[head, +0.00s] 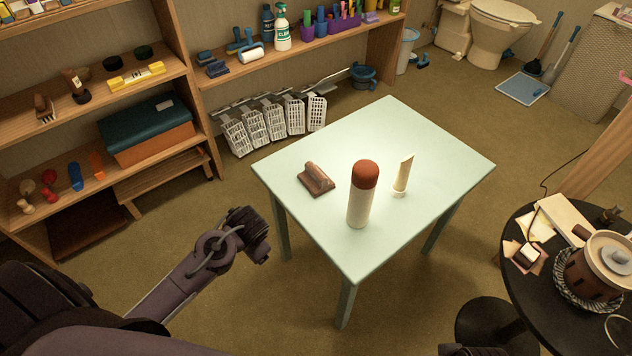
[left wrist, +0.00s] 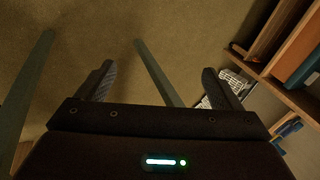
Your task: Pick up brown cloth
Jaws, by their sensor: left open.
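The brown cloth (head: 316,179) lies folded or bunched on the left part of the pale green table (head: 420,200). A white bottle with a reddish-brown cap (head: 361,195) stands upright to its right, with a small cream tube (head: 403,175) further right. My left gripper (head: 255,240) is left of the table, in front of its left corner and apart from the cloth. In the left wrist view its two fingers (left wrist: 160,83) are spread with nothing between them; floor and table legs show beyond. The cloth is not in the wrist view. My right gripper is not seen.
Wooden shelves (head: 190,70) with bottles, brushes and boxes line the back left. Grey slatted racks (head: 270,122) stand on the floor behind the table. A round black table (head: 525,290) with a lidded pot (head: 590,272) is at the right.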

